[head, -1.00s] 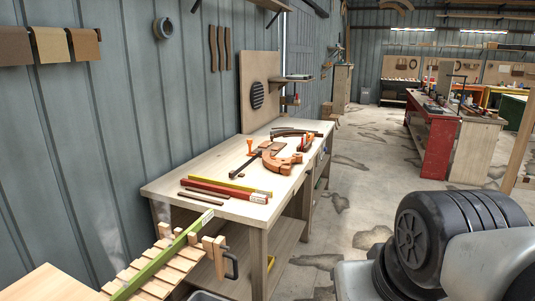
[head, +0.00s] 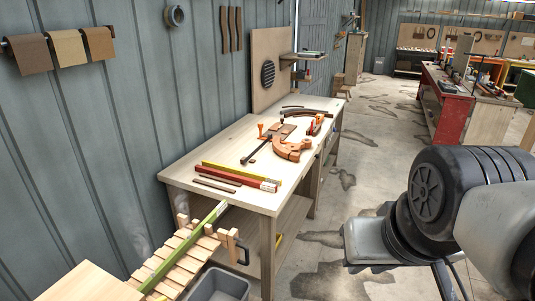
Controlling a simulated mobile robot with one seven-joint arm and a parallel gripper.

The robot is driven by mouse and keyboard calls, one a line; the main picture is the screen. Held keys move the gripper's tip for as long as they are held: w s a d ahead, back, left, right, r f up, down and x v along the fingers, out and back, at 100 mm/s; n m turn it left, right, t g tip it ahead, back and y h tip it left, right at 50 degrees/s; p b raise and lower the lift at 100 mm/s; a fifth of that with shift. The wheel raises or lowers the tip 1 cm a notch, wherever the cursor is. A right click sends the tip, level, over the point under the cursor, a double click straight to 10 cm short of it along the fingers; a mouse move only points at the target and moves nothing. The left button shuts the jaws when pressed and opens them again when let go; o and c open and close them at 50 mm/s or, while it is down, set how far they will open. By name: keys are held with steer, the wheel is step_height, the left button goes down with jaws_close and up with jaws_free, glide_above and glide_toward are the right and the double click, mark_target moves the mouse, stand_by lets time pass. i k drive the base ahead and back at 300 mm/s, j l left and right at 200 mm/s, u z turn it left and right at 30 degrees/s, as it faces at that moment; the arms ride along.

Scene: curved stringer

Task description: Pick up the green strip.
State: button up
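The green strip (head: 186,246) is a long, thin, straight piece. It lies slantwise along a slatted wooden rack (head: 203,259) at the lower left, in front of the workbench. Its far end, with a pale tip, reaches close to the bench's front edge; its near end runs down toward the pale board at the bottom. My arm's black and grey links fill the lower right, well apart from the strip. My gripper cannot be made out in this view.
The wooden workbench (head: 190,171) holds red and yellow strips (head: 238,178), an orange clamp (head: 292,149) and dark curved pieces. A grey bin (head: 218,286) stands on the floor beside the rack. A red bench (head: 441,104) is at the back right. The floor between is clear.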

mark_target(159, 272)
steer(key=u, duration=1.2)
steer(key=i+l+u, duration=0.35)
steer(key=l, duration=0.25)
steer(key=i+l+u, duration=0.15)
steer(key=l, duration=0.15)
steer(key=i+l+u, duration=0.2)
steer(key=l, duration=0.15)
